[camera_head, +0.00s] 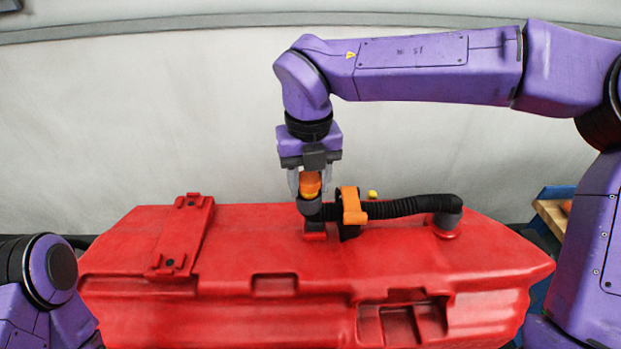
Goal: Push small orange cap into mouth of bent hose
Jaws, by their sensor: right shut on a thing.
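The small orange cap (310,183) is between the fingers of my right gripper (310,192), which points down and is shut on it. The bent hose (405,207) is black and ribbed and lies along the top of the red tank (270,235). Its mouth end (309,209) bends upward directly below the cap. The cap is at or just above the mouth; I cannot tell how deep it sits. An orange strap clamp (352,205) goes around the hose beside the gripper. My left arm shows at the lower left, but its gripper is out of view.
The hose's other end meets a black elbow fitting (447,212) on the tank's right. A red raised strip (182,235) crosses the tank's left part. A small yellow piece (372,195) shows behind the hose. A pale wall stands behind.

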